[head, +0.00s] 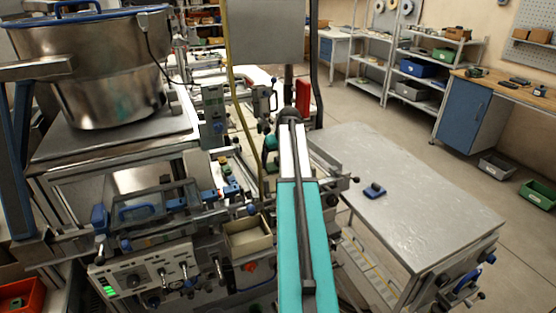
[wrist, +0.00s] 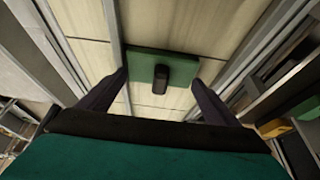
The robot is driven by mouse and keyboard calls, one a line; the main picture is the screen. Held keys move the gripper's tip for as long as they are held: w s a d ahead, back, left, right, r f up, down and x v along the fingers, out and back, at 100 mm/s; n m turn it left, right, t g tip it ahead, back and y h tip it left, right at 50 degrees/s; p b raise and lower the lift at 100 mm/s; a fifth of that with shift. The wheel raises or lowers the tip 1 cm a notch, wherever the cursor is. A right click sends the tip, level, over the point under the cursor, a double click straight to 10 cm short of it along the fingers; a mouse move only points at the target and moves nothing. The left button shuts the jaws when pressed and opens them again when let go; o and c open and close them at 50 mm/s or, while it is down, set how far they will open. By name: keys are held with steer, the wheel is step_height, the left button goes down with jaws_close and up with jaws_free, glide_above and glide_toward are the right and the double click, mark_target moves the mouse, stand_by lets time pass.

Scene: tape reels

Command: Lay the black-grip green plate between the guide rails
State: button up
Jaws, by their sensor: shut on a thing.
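The black-grip green plate (wrist: 140,62) shows in the wrist view, flat and squarish, with its black grip (wrist: 161,78) standing at its middle. My gripper (wrist: 159,77) is shut on the plate, with one dark finger at each side edge. Pale panels lie below and beyond the plate. Long metal rails run on the left (wrist: 117,50) and right (wrist: 232,72) of it; I cannot tell the plate's height above the panels. In the head view my arm hides the gripper and the plate.
In the head view a grey table (head: 420,205) stands at right with a small blue-handled piece (head: 374,190) on it. A steel bowl (head: 95,70) and a control box (head: 145,278) stand at left. An open bin (head: 247,240) lies left of my arm.

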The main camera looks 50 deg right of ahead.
steer(key=o, duration=1.1)
steer(key=shift+s+a+f, duration=0.15)
steer(key=shift+a+f, duration=0.05)
steer(key=shift+f, duration=0.3)
steer(key=shift+s+d, duration=0.1)
steer(key=shift+d+r, duration=0.2)
steer(key=shift+r, duration=0.4)
steer(key=b+v, duration=0.2)
steer(key=v, duration=1)
steer(key=shift+w+r, duration=0.15)
steer(key=shift+w, duration=0.15)
